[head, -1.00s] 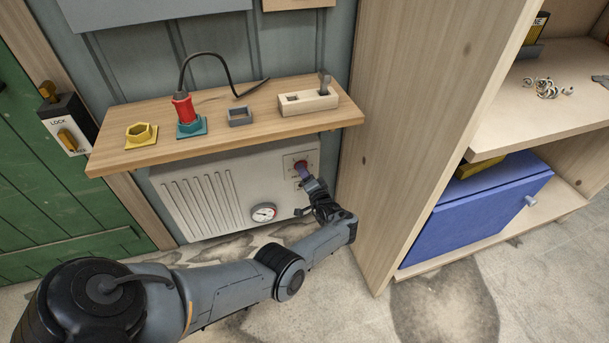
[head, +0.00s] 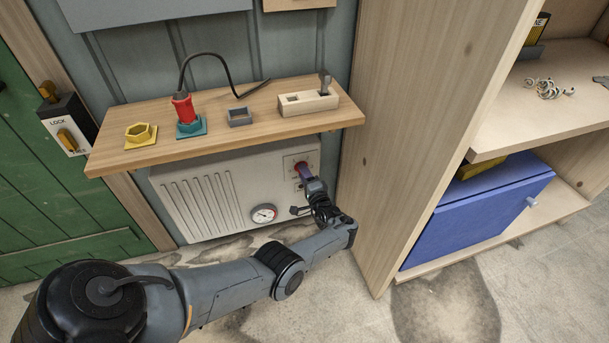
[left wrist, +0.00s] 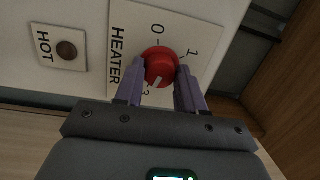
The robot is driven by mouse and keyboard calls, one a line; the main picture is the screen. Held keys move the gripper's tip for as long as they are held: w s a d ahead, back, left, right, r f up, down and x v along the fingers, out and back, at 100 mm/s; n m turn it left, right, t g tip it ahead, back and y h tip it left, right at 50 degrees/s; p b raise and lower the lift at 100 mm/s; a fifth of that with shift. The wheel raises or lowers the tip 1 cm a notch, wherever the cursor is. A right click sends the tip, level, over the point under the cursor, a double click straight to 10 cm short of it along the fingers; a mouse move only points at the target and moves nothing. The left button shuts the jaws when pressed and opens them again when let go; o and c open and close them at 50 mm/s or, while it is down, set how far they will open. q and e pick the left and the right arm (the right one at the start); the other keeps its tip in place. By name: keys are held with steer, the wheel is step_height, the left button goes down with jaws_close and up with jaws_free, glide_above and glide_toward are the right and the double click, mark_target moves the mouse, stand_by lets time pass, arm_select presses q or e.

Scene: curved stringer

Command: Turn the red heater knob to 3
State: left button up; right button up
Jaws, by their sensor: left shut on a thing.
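The red heater knob (left wrist: 158,62) is on the white heater (head: 202,190), at its upper right in the head view, where only a little red (head: 298,166) shows. In the left wrist view its white pointer aims down and slightly left, towards the partly hidden 3 (left wrist: 146,92). The 0 and 1 show above it; no 2 is visible. My left gripper (left wrist: 160,70) is shut on the knob, one purple finger on each side; it also shows in the head view (head: 303,173). My right gripper is not in view.
A wooden shelf (head: 225,142) with a red-handled tool (head: 183,107) and small holders overhangs the heater. A tall wooden panel (head: 400,150) stands close on the right. A HOT indicator (left wrist: 66,50) and a round gauge (head: 264,214) are on the heater.

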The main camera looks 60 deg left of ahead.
arm_select(q)
steer(key=shift+s+f, duration=0.1)
steer(key=shift+f, duration=0.1)
steer(key=o, duration=1)
steer(key=shift+r, duration=0.15)
steer(key=shift+o, duration=0.2)
steer(key=s+d+p, duration=0.1)
steer(key=d+p, duration=0.1)
steer(key=d, duration=0.8)
steer(key=shift+s+d+f+p, duration=0.3)
steer(key=shift+f+p, duration=0.05)
steer(key=shift+p, duration=0.05)
